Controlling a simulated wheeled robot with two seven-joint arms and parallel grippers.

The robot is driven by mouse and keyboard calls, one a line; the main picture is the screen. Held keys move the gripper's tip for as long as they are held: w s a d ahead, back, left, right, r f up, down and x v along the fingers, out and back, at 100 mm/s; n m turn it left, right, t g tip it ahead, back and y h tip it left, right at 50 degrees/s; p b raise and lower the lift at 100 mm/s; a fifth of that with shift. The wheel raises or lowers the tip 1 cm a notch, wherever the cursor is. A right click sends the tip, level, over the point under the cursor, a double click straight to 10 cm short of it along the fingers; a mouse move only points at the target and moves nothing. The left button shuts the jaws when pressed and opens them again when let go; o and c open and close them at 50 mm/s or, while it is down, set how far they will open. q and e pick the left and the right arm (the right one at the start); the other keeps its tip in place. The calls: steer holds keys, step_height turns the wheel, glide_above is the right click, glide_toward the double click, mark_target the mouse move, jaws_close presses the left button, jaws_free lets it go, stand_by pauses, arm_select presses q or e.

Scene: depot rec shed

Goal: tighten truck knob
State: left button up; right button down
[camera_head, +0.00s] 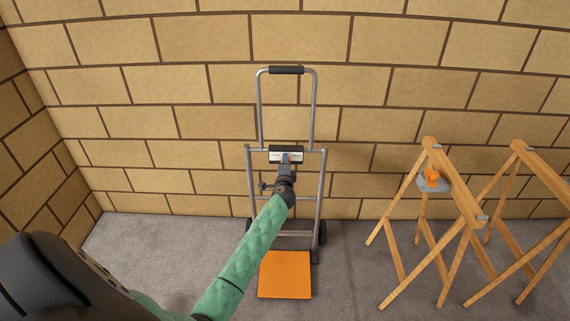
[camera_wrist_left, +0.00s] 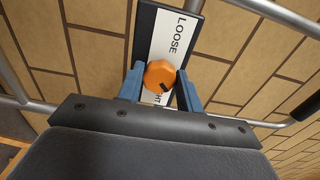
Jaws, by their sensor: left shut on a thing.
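The hand truck (camera_head: 259,110) stands upright against the block wall, with a grey tube frame, a black top grip and an orange toe plate (camera_head: 284,275). A black-edged white label plate (camera_head: 274,155) sits on its crossbar. In the left wrist view the plate (camera_wrist_left: 172,38) reads LOOSE, with the letters HT showing at its lower end. The orange knob (camera_wrist_left: 159,74) is in front of the plate, with a dark mark at its lower right. My left gripper (camera_wrist_left: 160,88) is shut on the knob, a blue finger on each side. In the head view my left gripper (camera_head: 286,160) hides the knob. My right gripper is out of view.
Two wooden sawhorses (camera_head: 455,185) stand on the right. A small grey tray (camera_head: 436,187) with an orange item (camera_head: 432,176) is on the nearer one. The grey floor between truck and sawhorses is clear. The wall is close behind the truck.

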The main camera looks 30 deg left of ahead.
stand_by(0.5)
arm_select(q)
steer(key=o, duration=1)
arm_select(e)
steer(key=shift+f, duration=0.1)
arm_select(q)
steer(key=v, duration=0.7)
steer(key=shift+s+d+b, duration=0.25)
steer(key=shift+s+b, duration=0.1)
steer(key=shift+b, duration=0.05)
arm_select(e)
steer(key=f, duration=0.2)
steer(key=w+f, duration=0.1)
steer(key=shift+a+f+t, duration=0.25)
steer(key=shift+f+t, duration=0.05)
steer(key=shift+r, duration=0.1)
